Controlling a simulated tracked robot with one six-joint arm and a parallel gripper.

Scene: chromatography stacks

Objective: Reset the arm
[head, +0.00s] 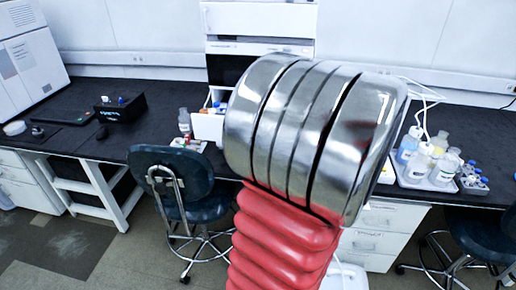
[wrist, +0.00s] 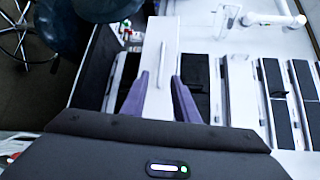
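My gripper (wrist: 159,76) shows in the wrist view as two purple fingers with a clear gap between them. It is open, and nothing is held between the fingers. Beyond the fingers is a white surface with a thin pale rod-like strip (wrist: 163,64) on it; I cannot tell how far it is from the fingertips. In the head view my arm's metal joint and red ribbed sleeve fill the middle, and my gripper is not seen there.
A black bench (head: 150,113) runs along the wall, with a tray of bottles (head: 415,184) at right and a small black device (head: 120,106) at left. Chairs stand in front, one at left (head: 172,170). In the wrist view, white-framed dark panels (wrist: 275,77) lie at right.

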